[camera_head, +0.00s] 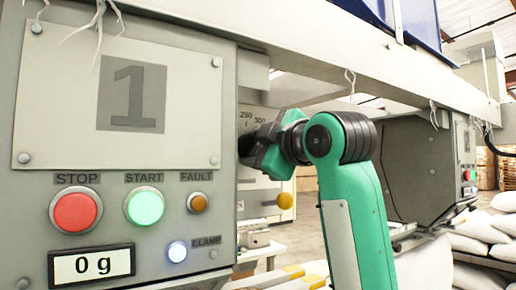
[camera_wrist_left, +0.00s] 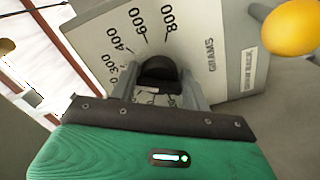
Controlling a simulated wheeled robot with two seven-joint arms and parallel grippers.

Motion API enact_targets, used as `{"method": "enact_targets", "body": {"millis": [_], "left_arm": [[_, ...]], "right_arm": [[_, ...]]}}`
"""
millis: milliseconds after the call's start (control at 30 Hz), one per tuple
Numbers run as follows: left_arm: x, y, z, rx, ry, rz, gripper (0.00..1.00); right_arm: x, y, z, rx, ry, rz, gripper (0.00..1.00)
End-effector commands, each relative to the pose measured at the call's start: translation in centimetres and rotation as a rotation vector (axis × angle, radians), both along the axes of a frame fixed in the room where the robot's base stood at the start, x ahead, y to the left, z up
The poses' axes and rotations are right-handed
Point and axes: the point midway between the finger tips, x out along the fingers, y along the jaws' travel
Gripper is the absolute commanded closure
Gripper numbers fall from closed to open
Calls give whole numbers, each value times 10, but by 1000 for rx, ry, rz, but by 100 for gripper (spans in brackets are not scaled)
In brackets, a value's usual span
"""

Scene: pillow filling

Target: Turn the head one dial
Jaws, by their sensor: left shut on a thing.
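The dial (camera_wrist_left: 158,70) is a dark round knob on a pale panel (camera_wrist_left: 225,60) marked 300, 400, 600, 800 and GRAMS in the left wrist view. My left gripper (camera_wrist_left: 158,82) has one finger on each side of the dial and is shut on it. In the head view my left gripper (camera_head: 252,147) reaches to the panel (camera_head: 255,190) behind the large head marked 1 (camera_head: 118,92), and the dial is hidden there. The exact dial setting cannot be read. My right gripper is not in view.
The head front carries a red STOP button (camera_head: 75,212), a green START button (camera_head: 145,206) and a 0 g display (camera_head: 92,265). A yellow knob (camera_head: 285,200) sticks out below the gripper. Another head (camera_head: 465,160) and white sacks (camera_head: 480,245) stand at the right.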

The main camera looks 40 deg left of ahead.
Motion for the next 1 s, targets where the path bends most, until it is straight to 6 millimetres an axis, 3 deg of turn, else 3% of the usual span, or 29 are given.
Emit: {"method": "enact_targets", "body": {"millis": [167,200,300,667,767,1000], "left_arm": [[0,0,-1,-3,1,1,76],[0,0,-1,-3,1,1,45],[0,0,-1,-3,1,1,31],[-2,-6,-1,0,-1,-1,31],[-8,-19,-3,2,-2,0,31],[-29,-69,-4,2,-2,0,31]], "right_arm": [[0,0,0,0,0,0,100],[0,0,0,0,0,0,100],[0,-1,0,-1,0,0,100],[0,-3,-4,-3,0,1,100],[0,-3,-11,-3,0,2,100],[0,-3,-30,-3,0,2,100]]}}
